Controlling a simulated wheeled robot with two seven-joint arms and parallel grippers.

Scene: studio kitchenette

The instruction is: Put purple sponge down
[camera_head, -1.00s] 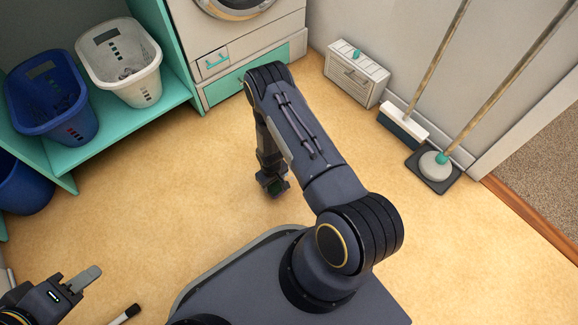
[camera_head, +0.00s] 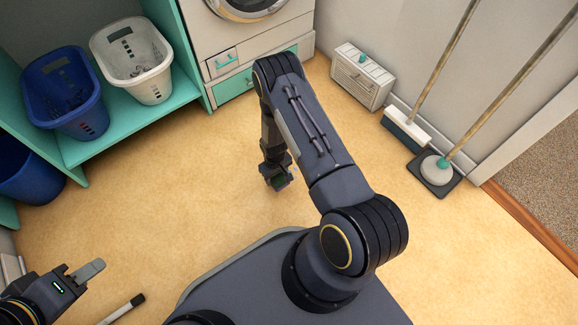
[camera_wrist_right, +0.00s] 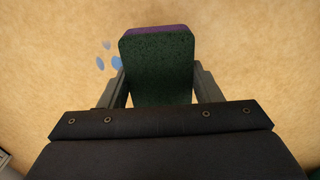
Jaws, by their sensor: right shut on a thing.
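The sponge (camera_wrist_right: 157,65) is a block with a dark green speckled face and a purple edge. It sits between the two fingers of my right gripper (camera_wrist_right: 160,88) in the right wrist view, and the fingers are shut on its sides. In the head view my right gripper (camera_head: 277,183) points down over the tan floor, with a bit of the green face (camera_head: 280,181) showing. I cannot tell how high the sponge is above the floor. My left gripper (camera_head: 80,272) is at the lower left, with no object visible in it; its finger gap is unclear.
Several blue spots (camera_wrist_right: 110,60) show by the sponge. Blue (camera_head: 68,95) and white (camera_head: 135,60) baskets stand on a teal shelf (camera_head: 120,130). A small cabinet (camera_head: 362,78), a broom (camera_head: 408,128) and a mop (camera_head: 436,170) line the wall. Floor (camera_head: 170,200) left of my right gripper is clear.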

